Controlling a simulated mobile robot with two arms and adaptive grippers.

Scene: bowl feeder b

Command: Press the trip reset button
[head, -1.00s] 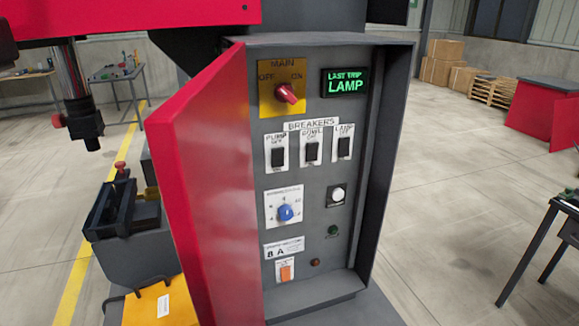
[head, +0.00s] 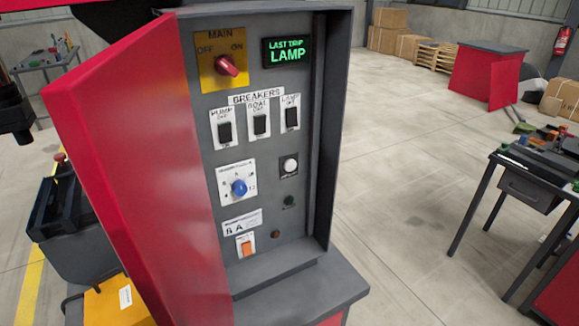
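An open control cabinet (head: 318,262) stands in the middle left of the head view, its red door (head: 135,150) swung out to the left. A round white button (head: 290,165) sits on a dark square plate right of the blue knob; the small label under it is too small to read. A dark green round part (head: 289,201) and a dark red-brown round part (head: 275,234) sit below it. An orange rocker switch (head: 246,246) is at the lower left. The display (head: 287,52) reads "LAST TRIP LAMP" in green.
The panel also carries a red main switch (head: 228,66) pointing towards ON, three black breakers (head: 259,124) and a blue knob (head: 239,188). The open door blocks the left side. A dark workbench (head: 530,190) stands at the right, with clear floor (head: 400,180) between.

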